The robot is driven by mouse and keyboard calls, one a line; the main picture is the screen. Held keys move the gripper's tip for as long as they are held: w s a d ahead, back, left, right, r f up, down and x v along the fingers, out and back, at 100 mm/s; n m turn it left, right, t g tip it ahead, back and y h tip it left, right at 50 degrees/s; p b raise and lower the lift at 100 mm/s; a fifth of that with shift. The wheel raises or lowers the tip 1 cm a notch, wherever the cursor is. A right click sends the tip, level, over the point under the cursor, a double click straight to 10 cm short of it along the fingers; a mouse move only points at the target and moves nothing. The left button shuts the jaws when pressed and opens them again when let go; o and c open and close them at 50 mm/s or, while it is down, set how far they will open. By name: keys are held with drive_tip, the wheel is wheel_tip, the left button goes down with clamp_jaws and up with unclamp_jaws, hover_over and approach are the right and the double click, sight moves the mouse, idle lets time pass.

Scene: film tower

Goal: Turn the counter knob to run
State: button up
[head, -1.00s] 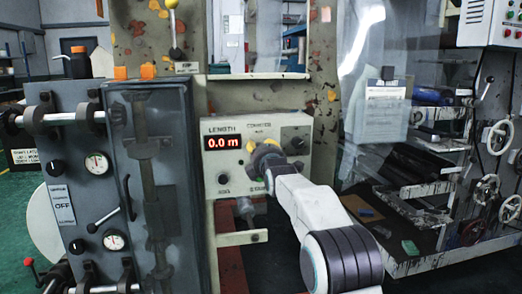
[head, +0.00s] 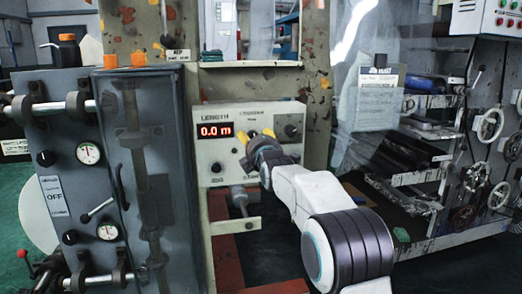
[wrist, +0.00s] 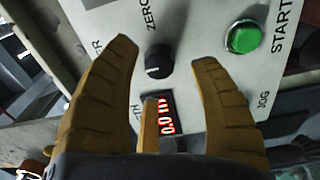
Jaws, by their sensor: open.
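The counter panel (head: 265,180) is a pale box with a red display (head: 215,131) reading 0.0 m. In the wrist view a black counter knob (wrist: 158,62) with a white mark sits below the word ZERO, beside the end of a cut-off label. The mark is on the knob's lower side in that picture. My gripper (wrist: 163,52) is open, with yellow-brown fingers on both sides of the knob. I cannot tell if they touch it. In the head view my gripper (head: 256,136) is in front of the panel and hides this knob. The RUN label cannot be read.
A green START button (wrist: 243,37) is near the right finger in the wrist view. A grey cabinet (head: 150,200) with gauges stands left. A clipboard (head: 370,92) hangs right.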

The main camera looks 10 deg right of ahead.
drive_tip(key=s, duration=0.9)
drive_tip(key=shift+r, duration=0.1)
idle(0.3)
drive_tip(key=s+r+m+g+p, duration=0.2)
drive_tip(key=s+m+g+p, duration=0.5)
drive_tip(key=s+p, duration=0.7)
drive_tip(key=s+r+m+g+p, duration=0.2)
drive_tip(key=s+m+g+p, duration=0.5)
drive_tip(key=s, duration=2.1)
drive_tip(key=m+p, duration=0.4)
drive_tip(key=p, duration=0.3)
drive_tip(key=shift+s+d+r+g+p, duration=0.15)
drive_tip(key=shift+d+r+g+p, duration=0.1)
drive_tip(key=shift+g+p, duration=0.1)
drive_tip(key=shift+o, duration=0.4)
